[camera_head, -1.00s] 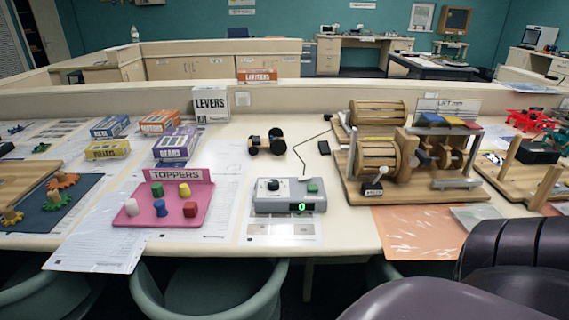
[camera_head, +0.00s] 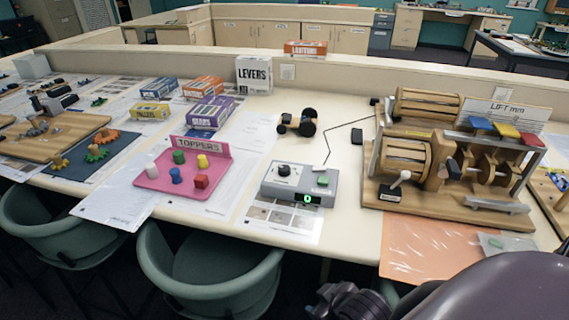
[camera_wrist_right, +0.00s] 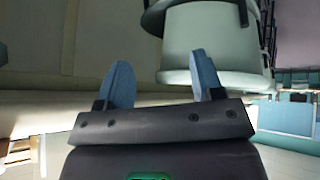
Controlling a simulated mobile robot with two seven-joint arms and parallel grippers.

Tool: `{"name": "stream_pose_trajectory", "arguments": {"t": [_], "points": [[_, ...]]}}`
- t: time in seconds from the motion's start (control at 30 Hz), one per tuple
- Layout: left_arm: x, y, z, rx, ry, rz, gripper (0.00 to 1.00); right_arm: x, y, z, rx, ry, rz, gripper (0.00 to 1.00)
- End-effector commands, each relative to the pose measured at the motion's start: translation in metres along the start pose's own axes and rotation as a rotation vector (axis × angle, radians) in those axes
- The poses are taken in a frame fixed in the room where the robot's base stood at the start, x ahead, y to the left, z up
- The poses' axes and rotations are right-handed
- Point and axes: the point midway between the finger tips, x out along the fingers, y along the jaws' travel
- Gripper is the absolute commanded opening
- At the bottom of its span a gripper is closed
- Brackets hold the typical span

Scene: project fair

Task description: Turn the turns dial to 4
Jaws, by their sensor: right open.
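The grey control box (camera_head: 298,185) stands near the table's front edge in the head view. The dial's small markings cannot be read. My right gripper (camera_head: 340,302) is at the bottom of the head view, in front of the table edge and apart from the box. In the right wrist view its two blue fingers (camera_wrist_right: 162,78) are spread with nothing between them. My left gripper is not in view.
A pink toppers tray (camera_head: 150,182) with coloured pegs stands left of the box. A wooden lift machine (camera_head: 450,199) stands right, with an orange sheet (camera_head: 415,250) before it. A black wheeled piece (camera_head: 297,123) lies behind the box. Green chairs (camera_head: 210,270) stand along the front edge.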

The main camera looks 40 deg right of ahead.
Motion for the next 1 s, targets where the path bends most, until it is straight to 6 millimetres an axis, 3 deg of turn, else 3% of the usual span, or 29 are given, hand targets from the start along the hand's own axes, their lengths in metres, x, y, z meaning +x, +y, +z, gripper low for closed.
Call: {"name": "stream_pose_trajectory", "arguments": {"t": [0.23, 0.3, 0.67, 0.87, 1.0], "points": [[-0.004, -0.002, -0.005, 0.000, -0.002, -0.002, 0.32, -0.027, 0.006, -0.018, -0.043, -0.056, 0.020, 0.61], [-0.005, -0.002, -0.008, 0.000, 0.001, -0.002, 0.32, -0.033, 0.009, -0.033, -0.093, -0.040, 0.041, 0.61], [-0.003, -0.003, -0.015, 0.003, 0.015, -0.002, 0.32, -0.021, 0.013, -0.106, -0.374, 0.195, 0.159, 0.61], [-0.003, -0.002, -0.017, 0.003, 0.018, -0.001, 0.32, -0.017, 0.008, -0.160, -0.590, 0.397, 0.250, 0.61], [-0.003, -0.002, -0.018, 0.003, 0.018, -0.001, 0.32, -0.020, -0.006, -0.220, -0.852, 0.630, 0.366, 0.61]]}}
